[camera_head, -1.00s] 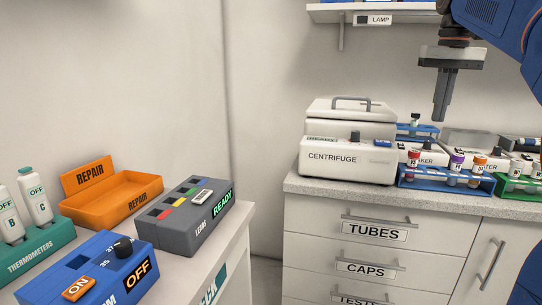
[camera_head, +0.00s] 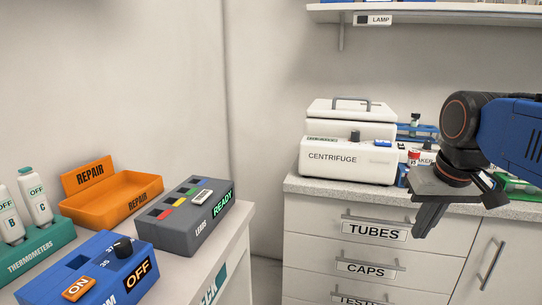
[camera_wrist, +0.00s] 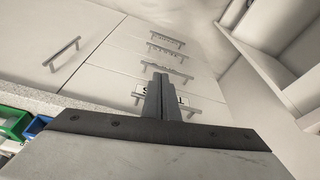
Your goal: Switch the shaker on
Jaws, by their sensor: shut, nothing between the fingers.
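The shaker (camera_head: 424,150) is a white box on the counter, right of the centrifuge. My gripper (camera_head: 420,232) is shut and empty, in front of the drawers and below the counter top's front edge, apart from the shaker. In the wrist view the shut fingers (camera_wrist: 160,82) point at the drawer fronts, and the shaker is not seen.
The centrifuge (camera_head: 345,160) stands left of the shaker. Tube racks, including a green one (camera_wrist: 14,122), stand along the counter (camera_head: 310,187). A shelf (camera_head: 400,13) hangs above. The left bench holds a blue device (camera_head: 80,265), a grey LEADS box (camera_head: 185,222) and an orange REPAIR tray (camera_head: 115,200).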

